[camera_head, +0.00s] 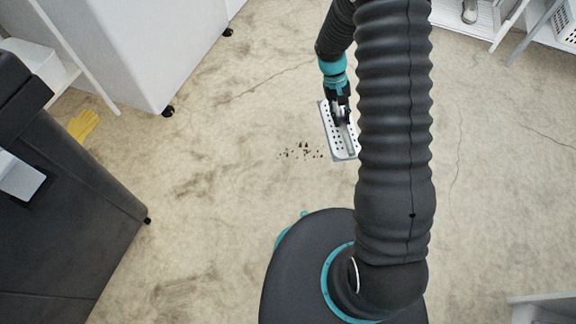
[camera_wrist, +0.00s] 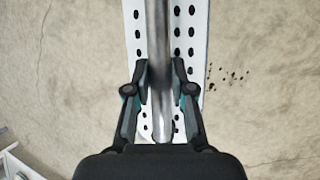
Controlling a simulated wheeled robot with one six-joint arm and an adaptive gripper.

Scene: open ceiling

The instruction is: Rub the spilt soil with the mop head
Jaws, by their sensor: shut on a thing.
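The spilt soil (camera_head: 302,152) is a small scatter of dark crumbs on the floor, near the middle of the head view. It also shows in the wrist view (camera_wrist: 228,74), to the right of the mop head. The mop head (camera_head: 337,132) is a flat white plate with rows of dark holes, just right of the soil in the head view. My gripper (camera_wrist: 160,90) is shut on the grey metal handle (camera_wrist: 157,35) of the mop head. My arm hides part of the mop head's right side in the head view. I cannot tell whether the plate touches the floor.
A yellow glove (camera_head: 83,125) lies on the floor at the left. A white wheeled cabinet (camera_head: 150,50) and a dark wheeled bin (camera_head: 70,215) stand at the left. White racks (camera_head: 490,25) stand at the upper right. The stained floor around the soil is clear.

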